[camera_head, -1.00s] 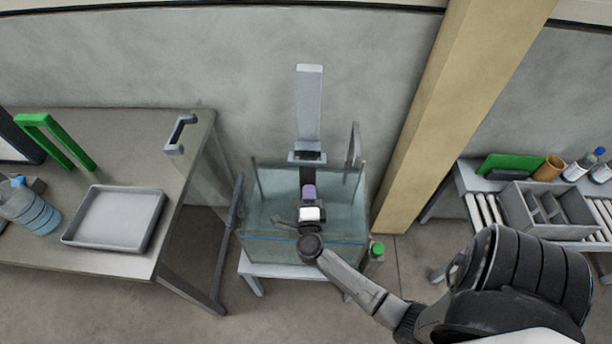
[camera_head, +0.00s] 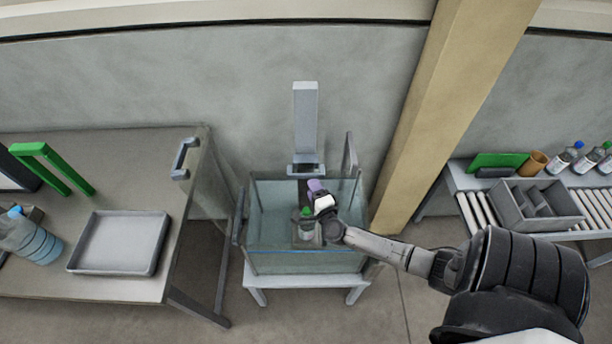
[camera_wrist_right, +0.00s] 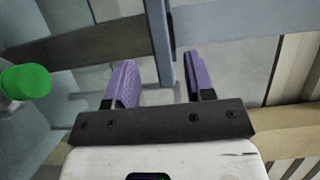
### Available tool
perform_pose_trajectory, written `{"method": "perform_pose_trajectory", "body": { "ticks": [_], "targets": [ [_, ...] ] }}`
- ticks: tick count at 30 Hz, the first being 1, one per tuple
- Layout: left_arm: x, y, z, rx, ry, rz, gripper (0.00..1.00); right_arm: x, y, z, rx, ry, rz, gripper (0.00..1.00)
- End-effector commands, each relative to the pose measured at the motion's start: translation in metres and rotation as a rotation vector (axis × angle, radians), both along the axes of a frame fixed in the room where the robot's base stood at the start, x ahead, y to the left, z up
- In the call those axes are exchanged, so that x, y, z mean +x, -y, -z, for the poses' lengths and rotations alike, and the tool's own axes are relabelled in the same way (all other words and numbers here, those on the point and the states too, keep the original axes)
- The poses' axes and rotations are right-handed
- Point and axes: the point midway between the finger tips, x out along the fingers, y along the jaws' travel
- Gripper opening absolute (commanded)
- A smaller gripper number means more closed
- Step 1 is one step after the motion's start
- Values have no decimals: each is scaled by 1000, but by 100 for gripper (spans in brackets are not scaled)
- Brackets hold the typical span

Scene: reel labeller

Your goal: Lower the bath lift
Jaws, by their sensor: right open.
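The bath is a clear glass-walled tank (camera_head: 265,262) on a pale stand. A grey lift column (camera_head: 305,120) rises behind it, with a bracket (camera_head: 305,169) at its foot. A bottle with a green cap (camera_head: 306,228) is inside the tank; its cap (camera_wrist_right: 25,82) shows at the left in the right wrist view. My right gripper (camera_head: 317,188) is above the tank, just right of the bottle, and open. In the right wrist view, a narrow grey upright bar (camera_wrist_right: 164,45) appears between its purple fingers; I cannot tell whether they touch it. My left gripper is out of view.
A table with a grey tray (camera_head: 120,242) and a blue-capped bottle (camera_head: 30,238) stands left. A tan pillar (camera_head: 450,100) rises right of the tank. Further right, a roller bench holds a grey divided box (camera_head: 540,208). Grey bars (camera_head: 349,155) flank the tank.

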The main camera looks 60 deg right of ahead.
Motion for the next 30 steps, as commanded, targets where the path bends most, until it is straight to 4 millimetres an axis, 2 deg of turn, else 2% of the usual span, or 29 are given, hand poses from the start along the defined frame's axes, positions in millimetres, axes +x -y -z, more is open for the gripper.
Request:
{"method": "perform_pose_trajectory", "body": {
  "ticks": [6, 12, 27, 30],
  "targets": [
    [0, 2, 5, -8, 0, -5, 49, 30, 22, 0, -2, 1, 1, 49],
    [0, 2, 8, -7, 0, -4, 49, 46, 33, 0, -1, 1, -1, 49],
    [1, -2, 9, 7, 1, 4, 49, 53, 39, 0, -1, -1, 0, 49],
    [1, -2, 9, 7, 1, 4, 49, 53, 39, 0, 0, 0, 0, 39]
  ]
}}
